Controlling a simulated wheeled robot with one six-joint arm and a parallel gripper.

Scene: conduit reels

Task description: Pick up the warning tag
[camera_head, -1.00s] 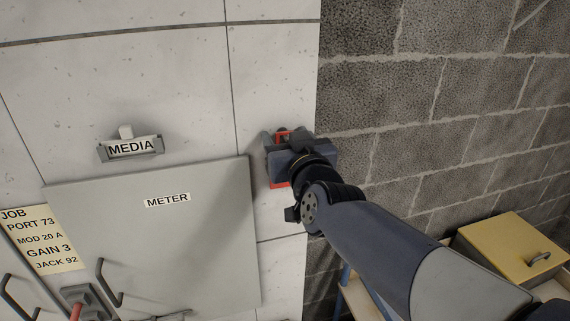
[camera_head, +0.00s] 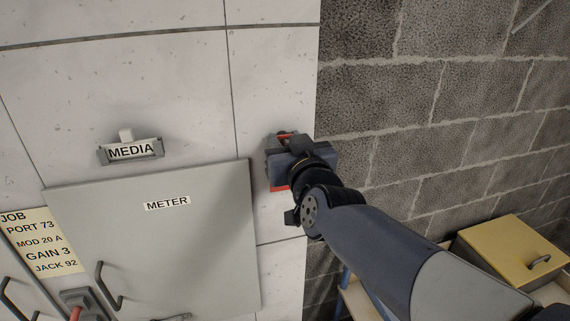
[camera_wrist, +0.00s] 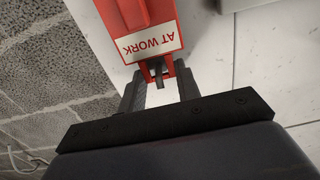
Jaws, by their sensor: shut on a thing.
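The warning tag is red with a white "AT WORK" label. In the wrist view the tag (camera_wrist: 148,35) reaches down from the top edge, and its near end lies between the finger tips. My gripper (camera_wrist: 158,80) is shut on it there. A small dark peg-like piece shows at the tag's end between the fingers.
A grey cabinet door marked METER (camera_head: 190,245) with a handle is left of my gripper. A MEDIA label holder (camera_head: 131,150) is above it. A block wall (camera_head: 440,110) is at right. A yellow box (camera_head: 505,250) stands low at right.

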